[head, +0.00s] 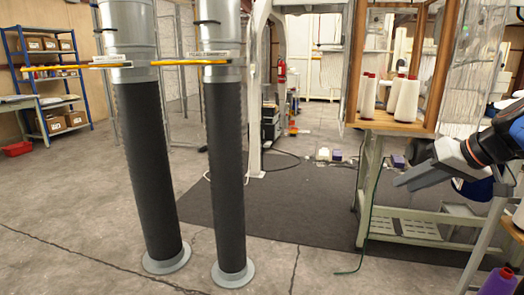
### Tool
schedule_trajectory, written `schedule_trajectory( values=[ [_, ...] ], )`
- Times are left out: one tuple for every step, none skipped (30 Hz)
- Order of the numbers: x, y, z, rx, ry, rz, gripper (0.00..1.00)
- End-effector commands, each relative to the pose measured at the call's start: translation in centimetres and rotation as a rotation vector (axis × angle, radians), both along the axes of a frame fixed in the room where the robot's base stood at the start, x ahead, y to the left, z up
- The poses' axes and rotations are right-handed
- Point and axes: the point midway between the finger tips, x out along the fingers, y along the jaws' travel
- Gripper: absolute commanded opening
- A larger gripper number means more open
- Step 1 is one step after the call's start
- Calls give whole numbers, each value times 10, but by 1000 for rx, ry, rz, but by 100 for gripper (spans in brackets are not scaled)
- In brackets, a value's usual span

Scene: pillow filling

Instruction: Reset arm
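My arm (499,143) reaches in from the right edge in the head view. My gripper (420,176) is at its end, with long grey fingers pointing left and slightly down. It is in front of the green workbench frame and touches nothing that I can make out. The fingers overlap from this side, so I cannot tell whether they are apart. I see nothing held in them.
Two tall black filling tubes (147,170) (226,170) stand on the left. A wooden-framed cabinet with white thread cones (405,100) sits on a green bench (370,175) at right. A blue shelf (45,70) is at far left. A dark mat (310,205) and bare floor lie between.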

Motion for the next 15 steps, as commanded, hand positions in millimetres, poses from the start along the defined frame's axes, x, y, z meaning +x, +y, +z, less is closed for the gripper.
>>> schedule_trajectory(
  values=[
    [-11,16,-13,-13,34,10,28],
    [-17,23,-21,-22,53,10,28],
    [-25,31,-31,-35,79,9,28],
    [-31,37,-39,-46,97,9,28],
    [-38,42,-47,-57,115,10,28],
    [-47,49,-56,-72,136,8,28],
    [-53,54,-64,-85,152,7,28],
    [-60,58,-71,-97,166,7,28],
    [-69,64,-81,-115,184,6,28],
    [-75,67,-87,-128,196,4,28],
    [-82,70,-95,-142,207,2,28],
    [-91,74,-104,-162,221,2,28],
    [-97,76,-111,-176,230,0,28],
    [-103,78,-117,-192,237,-2,28],
    [-112,81,-126,-213,247,-3,28]
  ],
)
